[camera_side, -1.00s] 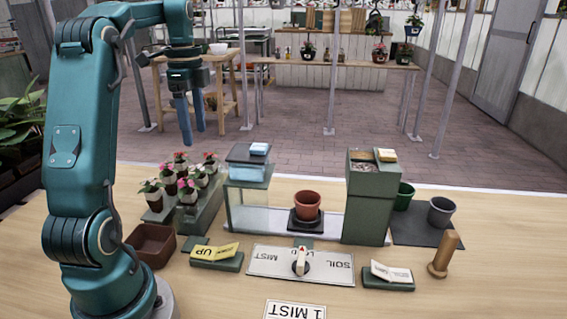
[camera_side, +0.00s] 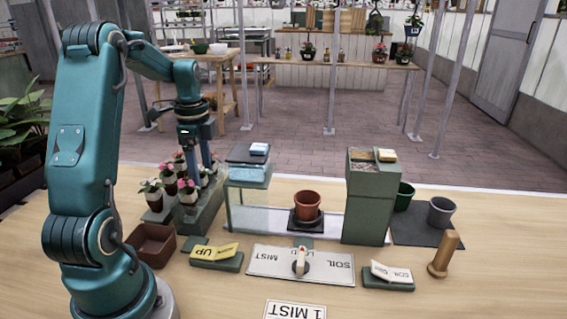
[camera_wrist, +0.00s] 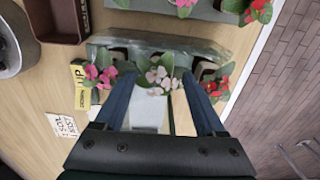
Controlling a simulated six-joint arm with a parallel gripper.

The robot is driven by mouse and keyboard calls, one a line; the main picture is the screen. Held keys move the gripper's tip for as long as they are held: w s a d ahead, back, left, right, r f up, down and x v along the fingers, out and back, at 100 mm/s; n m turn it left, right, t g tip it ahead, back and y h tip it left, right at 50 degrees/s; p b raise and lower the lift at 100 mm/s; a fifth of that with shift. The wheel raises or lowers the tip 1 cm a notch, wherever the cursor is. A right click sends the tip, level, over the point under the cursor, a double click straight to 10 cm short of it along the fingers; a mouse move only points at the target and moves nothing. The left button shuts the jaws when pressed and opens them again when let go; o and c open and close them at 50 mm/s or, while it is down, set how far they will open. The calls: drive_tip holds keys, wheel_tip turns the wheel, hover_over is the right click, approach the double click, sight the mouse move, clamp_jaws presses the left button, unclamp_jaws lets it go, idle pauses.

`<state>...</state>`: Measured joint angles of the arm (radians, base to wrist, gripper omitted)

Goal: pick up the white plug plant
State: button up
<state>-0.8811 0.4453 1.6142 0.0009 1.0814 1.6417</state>
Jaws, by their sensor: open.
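The white plug plant (camera_wrist: 158,78) has pale pinkish-white flowers and sits in the middle of a row, with its pot mostly hidden. It stands between a pink-flowered plant (camera_wrist: 100,76) and a red-flowered plant (camera_wrist: 215,88). My gripper (camera_wrist: 158,84) is open, with one finger on each side of the white flowers in the wrist view. In the side view my gripper (camera_side: 199,162) points down over the plant tray (camera_side: 199,217). The white plant there is partly hidden among the other flowers and the fingers, and I cannot tell whether the fingers touch it.
More flowering plants (camera_side: 151,186) stand close by in a second row. A glass-sided box (camera_side: 248,178) is just right of the tray. A brown bin (camera_side: 152,246) is at the front left. A terracotta pot (camera_side: 306,204) and a green tower (camera_side: 368,206) stand further right.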

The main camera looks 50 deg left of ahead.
drive_tip(key=shift+f, duration=0.25)
clamp_jaws()
drive_tip(key=shift+r, duration=0.15)
